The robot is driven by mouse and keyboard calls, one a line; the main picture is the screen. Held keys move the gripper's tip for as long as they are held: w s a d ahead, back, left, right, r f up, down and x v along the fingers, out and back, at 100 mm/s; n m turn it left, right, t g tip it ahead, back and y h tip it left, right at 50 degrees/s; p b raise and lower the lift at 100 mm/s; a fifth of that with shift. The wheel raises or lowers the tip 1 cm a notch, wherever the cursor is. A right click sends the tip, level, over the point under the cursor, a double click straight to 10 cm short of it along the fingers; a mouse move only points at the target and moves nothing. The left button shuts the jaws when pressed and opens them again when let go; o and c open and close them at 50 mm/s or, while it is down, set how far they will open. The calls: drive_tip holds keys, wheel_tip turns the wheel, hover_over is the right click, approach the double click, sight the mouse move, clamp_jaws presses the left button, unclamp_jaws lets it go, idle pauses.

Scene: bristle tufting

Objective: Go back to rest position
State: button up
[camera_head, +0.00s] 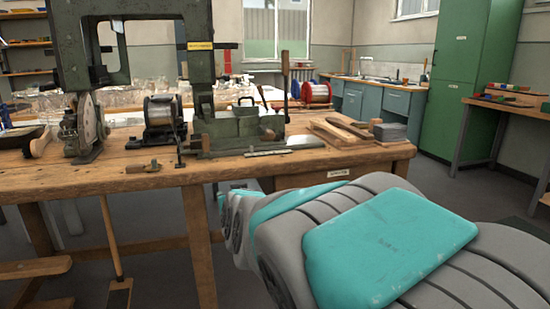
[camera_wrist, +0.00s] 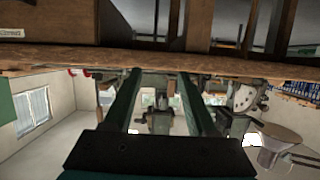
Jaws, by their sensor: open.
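My gripper (camera_wrist: 159,78) shows in the wrist view as two dark green fingers, spread apart with nothing between them. The wrist view is upside down, and the fingers point towards the wooden bench (camera_wrist: 60,60) and the machine on it. In the head view my grey and teal arm fills the lower right, in front of the bench (camera_head: 230,172). The gripper itself does not show there. I cannot tell how far the fingertips are from the bench edge.
A green tufting machine (camera_head: 235,130) stands on the bench, with a wire spool (camera_head: 158,112) left of it. Wooden boards (camera_head: 342,130) and a grey block stack (camera_head: 390,132) lie at the bench's right end. A broom (camera_head: 113,245) leans below. Floor is clear towards the green cabinet (camera_head: 462,85).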

drive_tip(key=s+d+f+m+g+h, duration=0.15)
drive_tip(key=s+d+f+g, duration=0.55)
drive_tip(key=s+d+f, duration=0.7)
drive_tip(key=s+d+f+g+h, duration=0.1)
drive_tip(key=s+d+g, duration=0.2)
drive_tip(key=s, duration=0.6)
drive_tip(key=s+d+f+m+g, duration=0.1)
drive_tip(key=s+d, duration=0.3)
drive_tip(key=s, duration=0.5)
drive_tip(key=s+d+f+g+h, duration=0.1)
drive_tip(key=s+d+f+g, duration=0.2)
drive_tip(key=s, duration=0.6)
drive_tip(key=shift+d+m+g+h, duration=0.35)
drive_tip(key=shift+d+g, duration=0.05)
drive_tip(key=shift+g, duration=0.4)
